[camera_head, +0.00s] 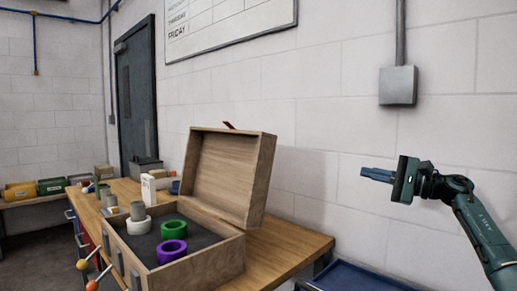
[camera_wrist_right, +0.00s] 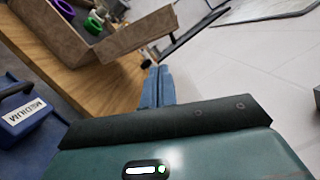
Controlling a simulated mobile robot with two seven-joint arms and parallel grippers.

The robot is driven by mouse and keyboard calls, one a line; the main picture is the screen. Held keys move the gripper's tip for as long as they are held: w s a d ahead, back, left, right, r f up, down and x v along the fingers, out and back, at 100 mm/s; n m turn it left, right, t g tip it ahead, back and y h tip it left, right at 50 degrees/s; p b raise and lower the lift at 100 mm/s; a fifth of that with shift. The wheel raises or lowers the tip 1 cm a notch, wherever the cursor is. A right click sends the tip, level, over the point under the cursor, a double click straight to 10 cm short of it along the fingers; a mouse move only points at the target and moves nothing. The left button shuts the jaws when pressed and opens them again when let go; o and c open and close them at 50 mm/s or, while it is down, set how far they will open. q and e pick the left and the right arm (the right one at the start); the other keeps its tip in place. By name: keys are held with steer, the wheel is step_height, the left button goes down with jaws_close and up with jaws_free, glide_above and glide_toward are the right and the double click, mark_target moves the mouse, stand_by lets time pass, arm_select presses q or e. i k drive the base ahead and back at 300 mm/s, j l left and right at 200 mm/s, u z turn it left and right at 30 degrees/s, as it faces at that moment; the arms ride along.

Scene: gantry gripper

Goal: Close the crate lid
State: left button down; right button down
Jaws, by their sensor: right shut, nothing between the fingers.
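The wooden crate (camera_head: 205,268) stands on a wooden workbench in the head view. Its lid (camera_head: 227,178) is hinged up and stands open, leaning back toward the wall. Inside the crate lie a green ring (camera_head: 174,230), a purple ring (camera_head: 171,251) and a white ring (camera_head: 138,226). My right gripper (camera_head: 364,173) is shut and empty, in the air to the right of the lid and apart from it. In the right wrist view its fingers (camera_wrist_right: 157,86) are together, with part of the crate (camera_wrist_right: 70,42) beyond at upper left. My left gripper is not in view.
The workbench top (camera_head: 290,244) has bare room right of the crate. A blue cart or tray (camera_head: 350,277) is low at the right.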

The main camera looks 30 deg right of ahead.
mark_target(226, 173)
steer(key=i, duration=1)
